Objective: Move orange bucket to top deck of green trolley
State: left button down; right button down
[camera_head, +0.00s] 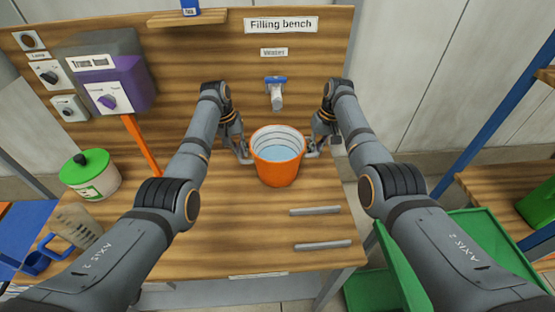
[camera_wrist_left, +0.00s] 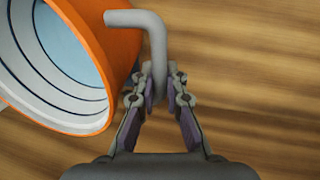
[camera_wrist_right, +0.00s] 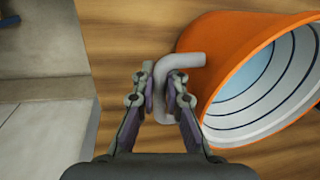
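The orange bucket (camera_head: 278,172), pale inside with bluish water in it, is upright at the middle of the wooden filling bench, below and in front of the tap (camera_head: 277,95). I cannot tell whether its base touches the bench. My left gripper (camera_head: 243,154) is at its left side; in the left wrist view its fingers (camera_wrist_left: 160,85) are closed around a grey bent handle (camera_wrist_left: 157,40). My right gripper (camera_head: 313,150) is at its right side; in the right wrist view its fingers (camera_wrist_right: 162,88) are closed around the other grey handle (camera_wrist_right: 188,60). The green trolley (camera_head: 480,235) is at lower right, partly hidden by my right arm.
A purple-and-grey dosing unit (camera_head: 115,90) is on the back panel at left. A white and green canister (camera_head: 91,175) and a jug (camera_head: 75,228) stand at left. Two grey bars (camera_head: 315,211) are on the bench in front. A wooden shelf rack (camera_head: 500,200) stands at right.

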pick_arm(q)
jog(key=shift+w, duration=0.15)
pick_arm(e)
jog(key=shift+w, duration=0.15)
pick_arm(q)
jog(key=shift+r, duration=0.1)
pick_arm(e)
jog(key=shift+r, duration=0.1)
